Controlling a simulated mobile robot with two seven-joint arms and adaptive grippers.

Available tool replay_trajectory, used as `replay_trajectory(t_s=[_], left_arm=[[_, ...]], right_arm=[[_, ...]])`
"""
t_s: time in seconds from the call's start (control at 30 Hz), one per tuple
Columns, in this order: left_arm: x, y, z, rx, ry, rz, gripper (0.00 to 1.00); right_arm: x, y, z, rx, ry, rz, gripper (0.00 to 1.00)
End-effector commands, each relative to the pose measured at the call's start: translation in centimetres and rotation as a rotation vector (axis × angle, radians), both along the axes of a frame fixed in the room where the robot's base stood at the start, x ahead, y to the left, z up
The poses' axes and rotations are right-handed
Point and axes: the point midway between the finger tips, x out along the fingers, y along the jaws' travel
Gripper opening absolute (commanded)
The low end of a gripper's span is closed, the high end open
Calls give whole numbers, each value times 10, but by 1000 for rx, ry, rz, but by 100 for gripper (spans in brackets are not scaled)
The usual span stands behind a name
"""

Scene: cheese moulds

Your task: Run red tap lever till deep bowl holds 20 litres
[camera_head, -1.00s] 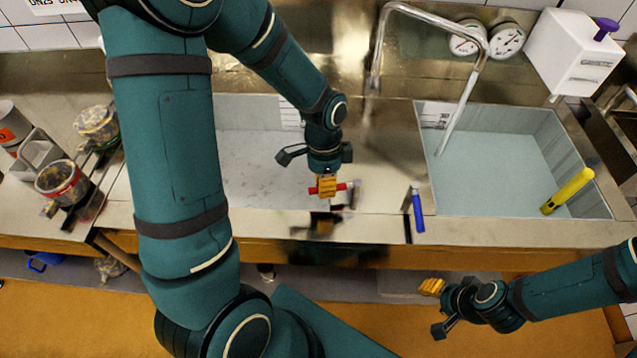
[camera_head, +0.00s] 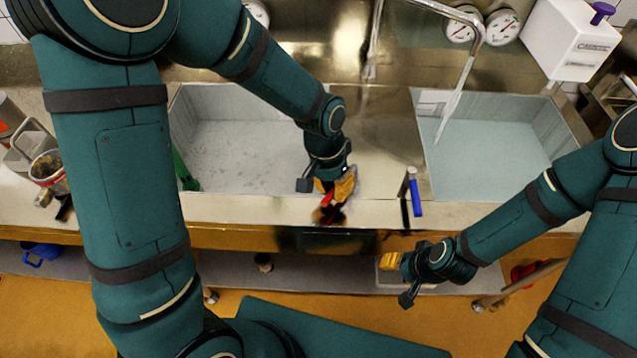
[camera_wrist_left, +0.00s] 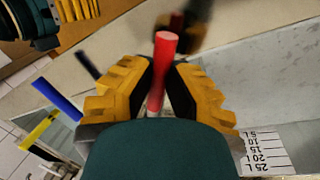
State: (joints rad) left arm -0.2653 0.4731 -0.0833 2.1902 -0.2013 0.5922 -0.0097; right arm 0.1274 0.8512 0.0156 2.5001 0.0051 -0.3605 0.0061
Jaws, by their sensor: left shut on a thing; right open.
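My left gripper (camera_head: 338,188) is shut on the red tap lever (camera_head: 326,203) at the counter's front edge. In the left wrist view the red lever (camera_wrist_left: 164,62) stands between the yellow fingers of that gripper (camera_wrist_left: 157,88). The left bowl (camera_head: 235,150) has a grey speckled floor. A litre scale (camera_wrist_left: 265,150) shows on its wall in the wrist view, partly cut off. The right bowl (camera_head: 490,160) looks pale blue inside, with the spout (camera_head: 462,85) over it. I cannot tell the water level in either bowl. My right gripper (camera_head: 390,262) is open and empty before the counter.
A blue lever (camera_head: 414,195) stands between the bowls at the front edge. Two round gauges (camera_head: 480,25) and a white box (camera_head: 568,40) are at the back. A green stick (camera_head: 185,170) leans in the left bowl. Pots (camera_head: 48,168) stand at the far left.

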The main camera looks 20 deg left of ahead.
Motion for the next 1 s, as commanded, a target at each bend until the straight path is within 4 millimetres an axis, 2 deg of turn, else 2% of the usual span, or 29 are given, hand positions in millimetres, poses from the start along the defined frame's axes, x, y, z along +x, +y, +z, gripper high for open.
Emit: replay_trajectory(t_s=[0.5,0.73,1.0], left_arm=[[-9,-34,-2,5,7,434,0],[-8,-42,-2,6,7,555,0],[-7,-47,-3,6,8,619,0]], right_arm=[[-2,0,-5,0,4,3,48],[-1,0,-3,0,2,2,48],[-1,0,-3,0,2,1,48]])
